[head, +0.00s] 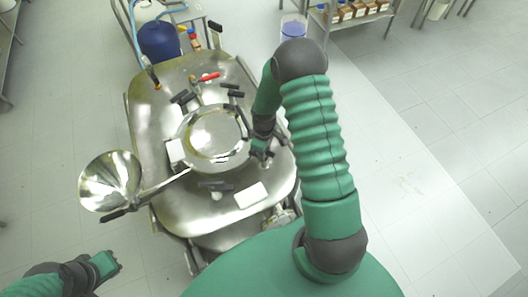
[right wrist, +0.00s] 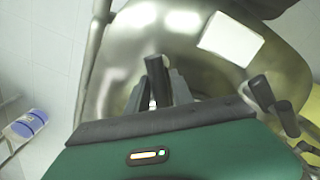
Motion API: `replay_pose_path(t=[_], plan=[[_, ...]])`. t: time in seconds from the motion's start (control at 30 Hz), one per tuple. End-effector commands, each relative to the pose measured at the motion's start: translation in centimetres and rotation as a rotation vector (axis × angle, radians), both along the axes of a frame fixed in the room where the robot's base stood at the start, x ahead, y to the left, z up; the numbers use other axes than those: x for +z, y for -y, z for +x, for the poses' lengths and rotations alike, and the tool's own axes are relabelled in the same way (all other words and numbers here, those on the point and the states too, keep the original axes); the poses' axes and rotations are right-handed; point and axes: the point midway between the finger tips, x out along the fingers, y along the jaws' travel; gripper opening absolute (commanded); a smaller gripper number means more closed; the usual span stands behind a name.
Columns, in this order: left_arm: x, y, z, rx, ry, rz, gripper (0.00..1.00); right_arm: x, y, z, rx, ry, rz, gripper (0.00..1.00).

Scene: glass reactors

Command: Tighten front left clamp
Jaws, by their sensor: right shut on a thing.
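The steel reactor (head: 165,190) has a round lid (head: 215,132) ringed by clamps with black handles. Black handles show at the lid's back left (head: 182,97), back right (head: 232,90) and front (head: 214,185). My right gripper (head: 262,153) is at the lid's right side, shut on a black clamp handle, which stands up between the fingers in the right wrist view (right wrist: 156,75). The wrist hides much of this clamp in the head view. My left gripper (head: 108,264) is at the lower left, away from the reactor; its jaw state is unclear.
A steel funnel (head: 110,180) sticks out left of the reactor. A white label (head: 251,194) lies on the reactor's front right. A blue vessel (head: 159,42) and a shelf with brown bottles (head: 350,12) stand behind. Floor at right is clear.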

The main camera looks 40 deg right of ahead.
Motion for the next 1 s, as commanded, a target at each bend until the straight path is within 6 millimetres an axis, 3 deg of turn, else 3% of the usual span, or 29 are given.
replay_pose_path(t=[0.3, 0.77, 0.8, 0.87, 1.0], plan=[[0.03, 0.0, 0.0, 0.0, 0.0, 0.0, 0.0, 0.16, 0.21, 0.2, 0.106, 0.006, -0.004, 0.0], [0.04, 0.0, 0.0, 0.0, 0.0, 0.0, 0.0, 0.14, 0.22, 0.08, 0.122, 0.004, -0.005, 0.0], [0.04, 0.0, 0.0, 0.0, 0.0, 0.0, 0.0, 0.14, 0.22, 0.07, 0.122, 0.004, -0.004, 0.32], [0.03, 0.0, 0.0, 0.0, 0.0, 0.0, 0.0, 0.13, 0.22, 0.05, 0.121, 0.003, -0.004, 0.4], [0.03, 0.0, -0.01, 0.0, 0.0, 0.0, 0.0, 0.09, 0.14, 0.02, 0.12, 0.002, -0.002, 0.4]])
